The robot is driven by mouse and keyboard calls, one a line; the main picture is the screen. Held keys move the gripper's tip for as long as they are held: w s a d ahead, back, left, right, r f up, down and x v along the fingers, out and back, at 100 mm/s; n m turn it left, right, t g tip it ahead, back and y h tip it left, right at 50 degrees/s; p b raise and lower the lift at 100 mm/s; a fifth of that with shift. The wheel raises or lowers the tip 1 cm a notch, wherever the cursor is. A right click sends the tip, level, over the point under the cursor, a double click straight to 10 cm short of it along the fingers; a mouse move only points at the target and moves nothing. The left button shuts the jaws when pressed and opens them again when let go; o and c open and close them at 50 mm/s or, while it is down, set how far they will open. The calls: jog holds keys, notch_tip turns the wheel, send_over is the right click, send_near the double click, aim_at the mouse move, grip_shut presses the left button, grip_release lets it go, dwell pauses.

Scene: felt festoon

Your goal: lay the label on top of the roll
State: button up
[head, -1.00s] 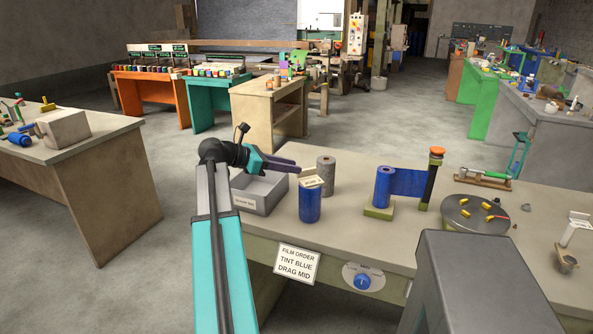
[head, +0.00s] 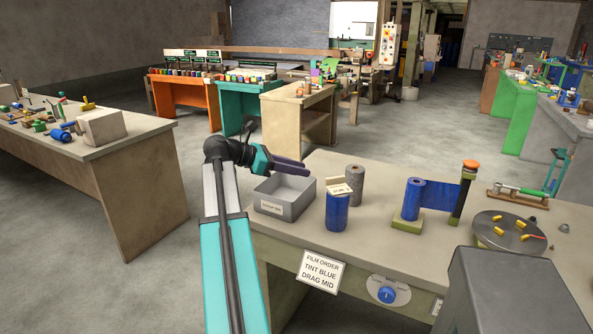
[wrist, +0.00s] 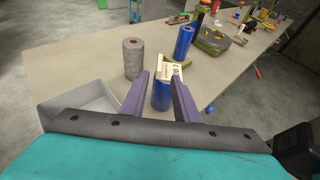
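A blue roll (head: 336,215) stands upright near the table's front edge, left of the middle. A cream label (head: 341,189) with dark print sits on its top, with a raised part at the back. In the wrist view the label (wrist: 172,73) shows above the roll (wrist: 162,97), seen between the fingers. My gripper (head: 303,166) is left of the label and apart from it in the head view. Its two purple fingers (wrist: 160,88) are spread with nothing held between them. They partly hide the roll's sides in the wrist view.
A grey tray (head: 273,208) stands left of the roll. A grey roll (head: 354,178) stands just behind it. A blue film roll on a stand (head: 410,218) and a round turntable (head: 510,243) are to the right. The table front between roll and film stand is clear.

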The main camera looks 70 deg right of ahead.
jog(key=shift+f, duration=0.1)
dwell(0.3)
jog(key=w+a+f+t, duration=0.2)
jog(key=w+a+f, duration=0.2)
jog(key=w+f, duration=0.55)
jog(key=w+a+f+t, duration=0.2)
jog(key=w+a+f, duration=0.2)
jog(key=w+f, duration=0.55)
jog(key=w+a+f+t+y, duration=0.1)
jog(key=w+a+f, duration=0.2)
jog(key=a+f, duration=0.65)
jog(key=w+a+f+t+y, duration=0.1)
jog(key=w+a+f+t, duration=0.15)
jog(key=a+f, duration=0.7)
jog(key=w+a+f+m+y, duration=0.1)
jog(key=a+f, duration=1)
jog(key=f, duration=0.2)
jog(key=s+a+f+m+y, duration=0.1)
jog(key=s+a+f+m, duration=0.1)
jog(key=s+a+f, duration=0.3)
jog(key=s+a+f+m+g+y, duration=0.1)
jog(key=s+a+f, duration=0.4)
jog(key=a, duration=0.9)
jog(key=s+a+f+m+y, duration=0.2)
jog(key=s+a+f, duration=0.4)
jog(key=a, duration=0.4)
jog(key=shift+a+f+m+g, duration=0.15)
jog(key=shift+f+m+g, duration=0.15)
jog(key=shift+m+g, duration=0.1)
